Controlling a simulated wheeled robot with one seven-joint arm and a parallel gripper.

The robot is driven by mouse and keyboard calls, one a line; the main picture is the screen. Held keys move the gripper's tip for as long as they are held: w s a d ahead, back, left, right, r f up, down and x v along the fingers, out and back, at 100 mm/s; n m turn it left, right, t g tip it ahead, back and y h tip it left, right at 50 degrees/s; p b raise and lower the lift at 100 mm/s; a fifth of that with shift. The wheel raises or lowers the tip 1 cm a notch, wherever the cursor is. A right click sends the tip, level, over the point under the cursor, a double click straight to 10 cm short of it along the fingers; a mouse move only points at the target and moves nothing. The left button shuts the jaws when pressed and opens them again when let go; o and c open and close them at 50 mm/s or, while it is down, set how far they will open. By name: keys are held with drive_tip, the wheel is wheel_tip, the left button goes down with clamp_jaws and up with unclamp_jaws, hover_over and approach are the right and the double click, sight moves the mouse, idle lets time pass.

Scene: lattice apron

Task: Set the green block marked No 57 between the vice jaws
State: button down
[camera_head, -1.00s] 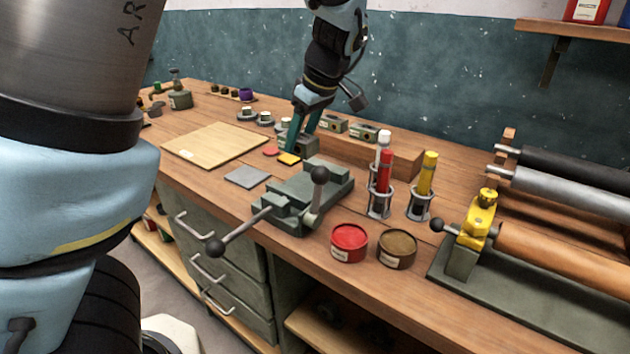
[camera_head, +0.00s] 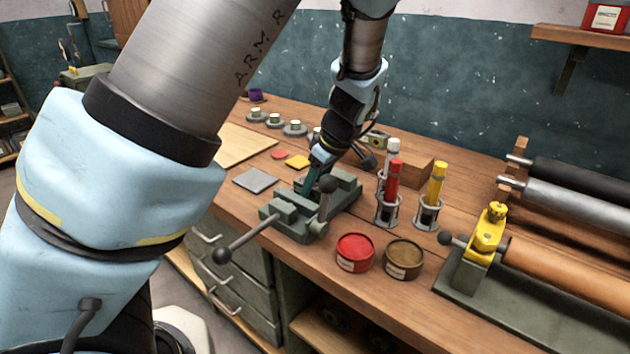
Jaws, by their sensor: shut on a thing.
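The grey-green vice (camera_head: 290,213) stands on the workbench in the middle of the view, with its long handle reaching to the lower left. My gripper (camera_head: 312,184) points down at the vice, its fingers at the gap between the jaws. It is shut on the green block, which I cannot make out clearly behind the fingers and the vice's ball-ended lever. The No 57 mark is not readable. I cannot tell how deep the block sits between the jaws or whether it touches them.
Right of the vice stand holders with a red marker (camera_head: 394,180) and a yellow marker (camera_head: 436,183). In front are a red tin (camera_head: 355,252) and a brown tin (camera_head: 403,259). A grey plate (camera_head: 255,180) lies to the left. Rollers (camera_head: 570,268) fill the right end.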

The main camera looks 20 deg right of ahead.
drive_tip(key=shift+f, duration=0.1)
drive_tip(key=shift+c, duration=1.2)
unclamp_jaws()
drive_tip(key=b+v, duration=0.3)
drive_tip(key=v, duration=0.9)
drive_tip(key=shift+m+g, duration=0.7)
drive_tip(key=shift+g, duration=0.2)
drive_tip(key=w+a+f, duration=0.1)
drive_tip(key=a, duration=0.2)
drive_tip(key=w+a+f, duration=0.1)
drive_tip(key=a, duration=0.2)
drive_tip(key=w+a+f, duration=0.1)
drive_tip(key=a, duration=0.2)
drive_tip(key=shift+w, duration=0.35)
drive_tip(key=s+a+f+m+h, duration=0.1)
drive_tip(key=s+a+f+m, duration=0.1)
drive_tip(key=a, duration=0.9)
drive_tip(key=s+a+f+m+h, duration=0.1)
drive_tip(key=a+f+m, duration=0.1)
drive_tip(key=a, duration=1)
drive_tip(key=shift+s+a+f+m+g, duration=0.2)
drive_tip(key=shift+s+f+m+g, duration=0.15)
drive_tip(key=shift+m, duration=0.45)
